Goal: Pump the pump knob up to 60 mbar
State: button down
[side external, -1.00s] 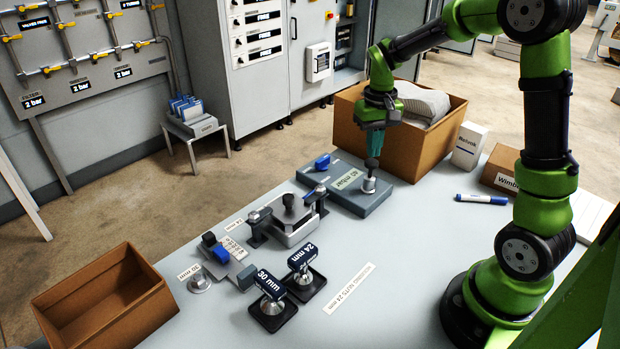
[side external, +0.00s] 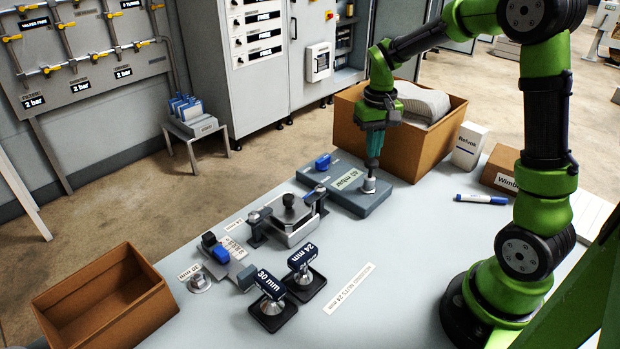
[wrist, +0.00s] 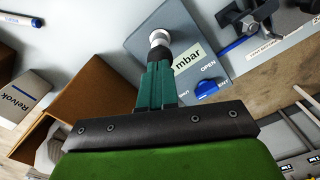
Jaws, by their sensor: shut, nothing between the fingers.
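The pump is a grey-blue box (side external: 376,203) on the table with a label that appears to read 40 mbar (side external: 350,180). Its pump knob is a dark cap over a pale round collar (side external: 369,186). My gripper (side external: 373,163) is shut and empty, pointing straight down with its teal fingertips on top of the knob, seemingly touching it. In the wrist view the fingertips (wrist: 159,64) meet the dark knob, with the pale collar (wrist: 160,38) beyond. Only "mbar" of the label shows there. A blue valve handle (wrist: 208,88) sits beside OPEN and SHUT markings.
A cardboard box (side external: 430,150) with grey material stands right behind the pump. A metal clamp fixture (side external: 290,220) is to its left. Two labelled stands (side external: 272,305) are nearer the front. A blue marker (side external: 481,199) lies to the right. The table between is clear.

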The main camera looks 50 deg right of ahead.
aim_at(372, 162)
jog(key=shift+f, duration=2.2)
jog(key=shift+a+f, duration=0.1)
jog(key=shift+f, duration=0.35)
jog(key=shift+r, duration=3.45)
jog(key=s+a+r+n+t+y, duration=0.1)
jog(key=s+a+r+t, duration=0.2)
jog(key=s+a, duration=0.3)
jog(key=s+a+r+n+t+y, duration=0.1)
jog(key=s+a+r+t, duration=0.3)
jog(key=a, duration=0.6)
notch_tip(372, 162, up, 2)
jog(key=s, duration=0.2)
jog(key=shift+s+r, duration=0.15)
jog(key=shift+s, duration=0.25)
